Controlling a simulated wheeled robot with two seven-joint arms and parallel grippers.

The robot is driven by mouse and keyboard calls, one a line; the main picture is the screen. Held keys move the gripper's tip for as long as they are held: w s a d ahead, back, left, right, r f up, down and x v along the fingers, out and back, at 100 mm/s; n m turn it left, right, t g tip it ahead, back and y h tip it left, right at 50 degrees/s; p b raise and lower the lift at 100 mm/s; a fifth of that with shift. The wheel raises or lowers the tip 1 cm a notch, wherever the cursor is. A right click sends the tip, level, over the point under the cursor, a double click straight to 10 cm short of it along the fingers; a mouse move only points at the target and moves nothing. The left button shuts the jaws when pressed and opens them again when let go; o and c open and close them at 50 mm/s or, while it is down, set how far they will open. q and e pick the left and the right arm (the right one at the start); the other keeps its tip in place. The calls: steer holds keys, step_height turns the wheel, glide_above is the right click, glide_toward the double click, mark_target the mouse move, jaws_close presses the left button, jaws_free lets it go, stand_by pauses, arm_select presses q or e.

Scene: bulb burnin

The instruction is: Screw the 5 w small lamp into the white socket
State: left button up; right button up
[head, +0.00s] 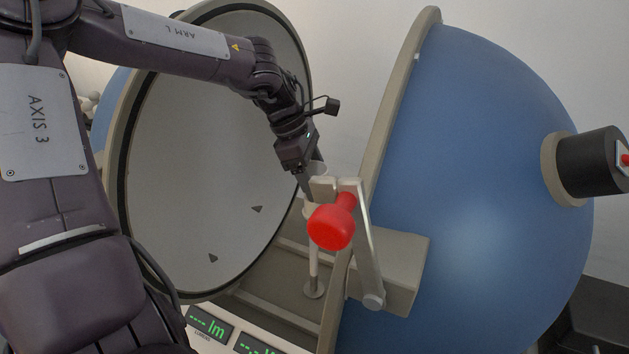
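My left gripper (308,188) reaches down from the upper left, in front of the open sphere half. Its fingertips are at the top of a slim upright post (313,262). A small pale piece (309,208), perhaps the white socket, shows at the top of this post. It is mostly hidden behind the gripper and a red-knobbed lever. I cannot make out the 5 W small lamp, and I cannot tell whether the fingers hold anything. My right gripper is not in view.
A red knob (332,226) on a metal lever (367,250) stands close in front of the post. The blue sphere half (480,160) fills the right; the pale inner bowl (190,170) is behind my arm. Green-lit displays (209,325) sit below.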

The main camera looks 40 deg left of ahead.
arm_select(q)
steer(key=n+t+y+b, duration=0.1)
steer(key=n, duration=0.2)
steer(key=shift+f, duration=0.1)
steer(key=n, duration=0.2)
steer(key=n+t+y+b, duration=0.1)
steer(key=n, duration=0.2)
steer(key=shift+w+y, duration=0.1)
steer(key=shift+y, duration=0.2)
steer(key=n+y+b, duration=0.1)
steer(key=n, duration=0.3)
steer(key=shift+n+y, duration=0.3)
steer(key=shift+y, duration=0.1)
steer(key=n+y+b, duration=0.1)
steer(key=n, duration=0.3)
steer(key=shift+a, duration=0.1)
